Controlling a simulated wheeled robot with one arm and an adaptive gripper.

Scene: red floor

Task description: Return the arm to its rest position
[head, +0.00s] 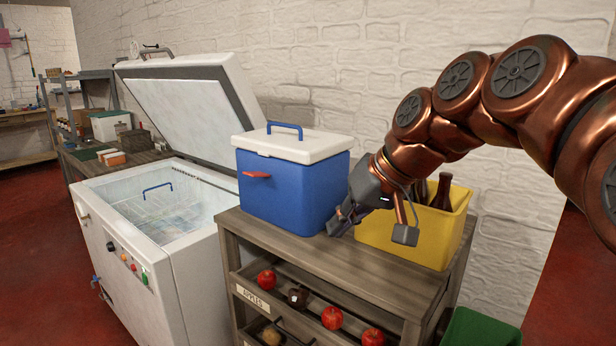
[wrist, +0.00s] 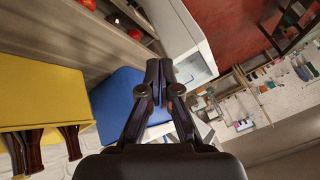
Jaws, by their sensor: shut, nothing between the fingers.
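My arm, copper-coloured, reaches in from the right of the head view. My gripper (head: 342,219) is just above the wooden shelf top, in front of the right side of the blue cooler with its white lid (head: 290,180). In the wrist view my gripper (wrist: 159,68) has its fingers together with nothing between them. The cooler also shows behind the fingers there (wrist: 117,98). I cannot tell if the fingertips touch the cooler.
A yellow bin (head: 430,238) with brown bottles stands right beside my wrist. The wooden shelf (head: 385,285) holds apples below. An open chest freezer (head: 150,285) stands left, its lid raised. A green bin (head: 480,328) is low at right. A white brick wall is behind.

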